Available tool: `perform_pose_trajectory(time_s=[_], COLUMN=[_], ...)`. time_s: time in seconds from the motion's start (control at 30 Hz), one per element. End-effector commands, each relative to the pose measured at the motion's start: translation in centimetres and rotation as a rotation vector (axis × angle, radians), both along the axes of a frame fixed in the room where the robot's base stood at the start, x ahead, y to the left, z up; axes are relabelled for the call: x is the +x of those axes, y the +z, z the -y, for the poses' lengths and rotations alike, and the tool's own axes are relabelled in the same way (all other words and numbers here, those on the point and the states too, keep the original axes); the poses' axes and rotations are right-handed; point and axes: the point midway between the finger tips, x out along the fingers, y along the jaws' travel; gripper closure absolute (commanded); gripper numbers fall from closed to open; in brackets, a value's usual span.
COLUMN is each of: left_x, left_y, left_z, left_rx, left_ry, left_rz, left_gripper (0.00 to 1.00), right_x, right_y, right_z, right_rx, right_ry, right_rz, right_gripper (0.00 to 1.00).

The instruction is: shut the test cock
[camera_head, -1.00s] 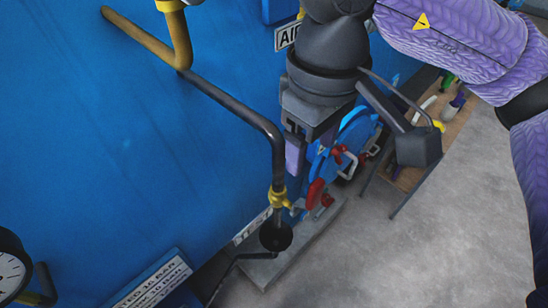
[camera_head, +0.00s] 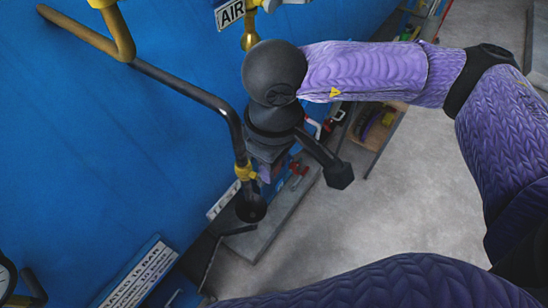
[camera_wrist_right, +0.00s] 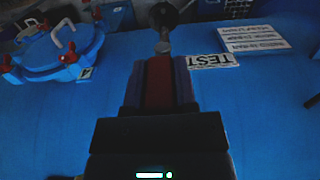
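The test cock sits at the low end of the dark bent pipe, where its yellow brass body (camera_head: 245,172) shows in the head view above a black funnel (camera_head: 252,208). Its red handle (camera_wrist_right: 158,82) shows in the right wrist view, between the two fingers of my right gripper (camera_wrist_right: 159,80). The red fills the gap and the fingers lie close against both sides. In the head view my right gripper (camera_head: 268,168) is beside the brass body, its fingertips largely hidden by my wrist. The TEST label (camera_wrist_right: 212,62) is just right of the fingers. My left gripper is out of view.
The blue vessel wall (camera_head: 130,130) fills the left side. The AIR label (camera_head: 231,14) and a yellow fitting are above my wrist. A blue round door with red clamps (camera_wrist_right: 62,50) shows in the wrist view. The grey floor (camera_head: 410,170) is clear on the right.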

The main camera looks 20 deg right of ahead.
Motion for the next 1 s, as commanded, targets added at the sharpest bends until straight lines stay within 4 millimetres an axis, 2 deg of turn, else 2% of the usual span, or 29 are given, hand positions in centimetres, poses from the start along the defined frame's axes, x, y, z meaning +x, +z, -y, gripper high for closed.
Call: perform_pose_trajectory(time_s=[0.03,0.13,1.0], left_x=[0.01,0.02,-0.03], left_y=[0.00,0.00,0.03], left_z=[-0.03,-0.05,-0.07], left_rx=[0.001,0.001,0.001], left_ry=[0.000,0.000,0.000], left_rz=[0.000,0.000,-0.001], left_gripper=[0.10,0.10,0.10], right_x=[0.01,0.01,0.01], right_y=[0.01,0.02,0.09], right_z=[0.01,0.01,0.03], right_rx=[-0.001,-0.001,-0.001], right_ry=[0.000,0.000,0.000], right_rz=[0.001,0.001,0.000], right_gripper=[0.78,0.99,1.00])
